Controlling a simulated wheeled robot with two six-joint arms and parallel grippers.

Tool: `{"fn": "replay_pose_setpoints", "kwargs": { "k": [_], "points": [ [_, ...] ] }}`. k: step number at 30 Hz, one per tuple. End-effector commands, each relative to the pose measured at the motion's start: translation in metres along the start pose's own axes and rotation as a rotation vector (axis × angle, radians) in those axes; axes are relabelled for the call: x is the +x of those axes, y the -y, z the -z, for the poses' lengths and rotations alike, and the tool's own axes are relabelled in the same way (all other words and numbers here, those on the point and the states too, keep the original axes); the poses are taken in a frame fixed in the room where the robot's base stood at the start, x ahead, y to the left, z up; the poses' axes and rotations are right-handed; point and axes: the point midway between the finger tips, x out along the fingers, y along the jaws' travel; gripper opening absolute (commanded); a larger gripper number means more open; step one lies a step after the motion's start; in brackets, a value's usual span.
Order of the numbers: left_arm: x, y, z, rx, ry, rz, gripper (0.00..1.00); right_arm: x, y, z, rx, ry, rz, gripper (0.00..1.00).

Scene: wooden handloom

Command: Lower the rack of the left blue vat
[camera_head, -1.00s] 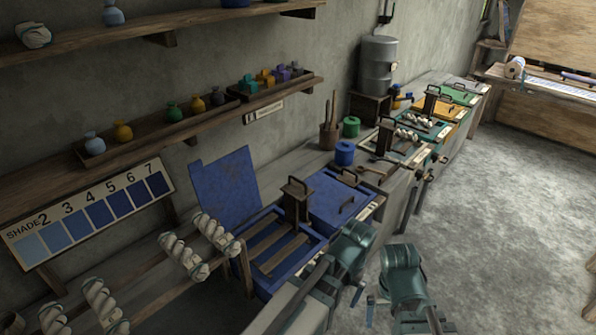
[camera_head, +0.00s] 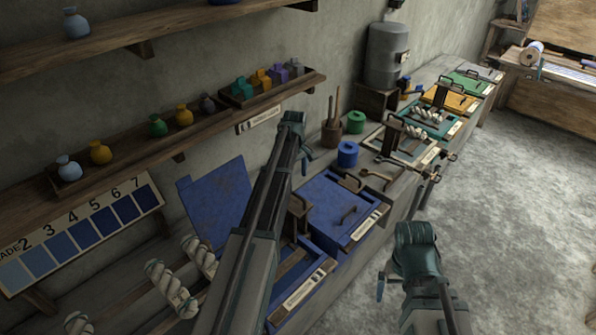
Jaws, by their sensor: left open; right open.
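The left blue vat (camera_head: 318,285) stands open on the bench at lower centre, its blue lid (camera_head: 216,204) tilted up against the wall. Part of its wooden rack, an upright post (camera_head: 299,216), shows beside my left arm. The arm hides much of the rack and the vat's left side, so I cannot tell the rack's height. My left gripper (camera_head: 306,160) is open and empty, above and beyond the vat, near the shelf's right end in the picture. My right gripper (camera_head: 382,286) is open and empty, right of the vats over the floor.
A second blue vat with a closed lid (camera_head: 338,207) adjoins on the right. Twisted skeins (camera_head: 172,288) hang on rods at lower left. A wall shelf with small jars (camera_head: 158,126) runs close to my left gripper. The grey floor (camera_head: 500,220) at right is clear.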

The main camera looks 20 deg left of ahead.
Motion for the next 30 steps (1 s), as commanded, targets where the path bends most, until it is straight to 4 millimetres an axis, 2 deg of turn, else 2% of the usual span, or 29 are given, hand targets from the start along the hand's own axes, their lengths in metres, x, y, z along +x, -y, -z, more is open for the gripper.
{"fn": "replay_pose_setpoints", "kwargs": {
  "k": [11, 30],
  "points": [
    [0.014, 0.0, -0.001, 0.003, 0.0, 0.0, 1.0, 0.014, 0.001, 0.001, -0.002, 0.0, 0.0, 1.0],
    [0.095, 0.0, -0.001, 0.004, 0.0, 0.0, 1.0, 0.095, 0.009, 0.006, -0.005, 0.0, -0.001, 1.0]
  ]
}}
